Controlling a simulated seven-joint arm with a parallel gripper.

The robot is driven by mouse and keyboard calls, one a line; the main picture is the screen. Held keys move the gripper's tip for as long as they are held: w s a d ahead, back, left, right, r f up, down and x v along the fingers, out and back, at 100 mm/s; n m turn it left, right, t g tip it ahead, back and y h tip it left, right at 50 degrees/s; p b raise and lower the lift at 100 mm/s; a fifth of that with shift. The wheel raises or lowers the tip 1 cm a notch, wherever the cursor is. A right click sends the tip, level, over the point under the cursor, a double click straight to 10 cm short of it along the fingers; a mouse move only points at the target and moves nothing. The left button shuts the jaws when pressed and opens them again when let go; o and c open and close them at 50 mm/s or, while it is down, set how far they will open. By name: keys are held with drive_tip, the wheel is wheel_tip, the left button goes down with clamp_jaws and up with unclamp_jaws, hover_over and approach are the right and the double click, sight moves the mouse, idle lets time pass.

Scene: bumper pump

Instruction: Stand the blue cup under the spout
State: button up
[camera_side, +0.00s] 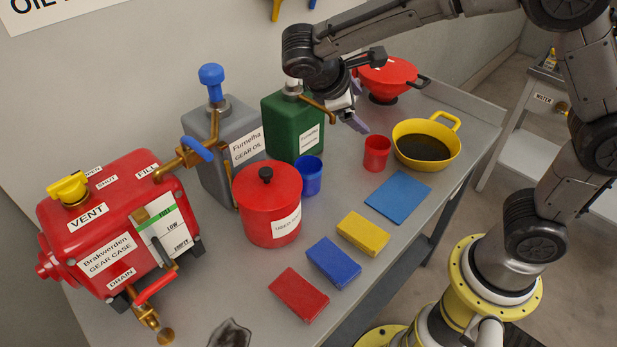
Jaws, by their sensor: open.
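The blue cup (309,178) stands upright on the table, in front of the green can (290,122) and just behind the red lidded pot. The green can is labelled Fumetha and has a brass spout (318,104) that reaches out to the right from its top. The cup is below and left of the spout's end; I cannot tell whether any of it is directly under it. My gripper (352,115) is open and empty, in the air to the right of the spout and above the table. The can's pump top is partly hidden by my arm.
The red pot (267,205) stands close to the blue cup. A red cup (376,153), a yellow pan (425,146), a red funnel (386,79) and a blue mat (397,197) lie right. Grey can (222,150), red gear case (112,222) left; coloured blocks (333,262) in front.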

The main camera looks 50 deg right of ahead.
sight(314, 174)
drive_tip(key=a+r+n+t+y, duration=0.15)
drive_tip(key=a+n+t, duration=0.35)
drive_tip(key=n+t, duration=0.5)
drive_tip(key=a+r+n+t, duration=0.2)
drive_tip(key=a+n+t, duration=0.3)
drive_tip(key=n, duration=0.8)
drive_tip(key=shift+t, duration=0.6)
drive_tip(key=f, duration=1.3)
drive_tip(key=d+f, duration=0.1)
drive_tip(key=f, duration=0.6)
drive_tip(key=shift+s+d+f, duration=0.1)
drive_tip(key=shift+s+f, duration=0.05)
drive_tip(key=shift+s, duration=0.2)
drive_tip(key=shift+x, duration=3.75)
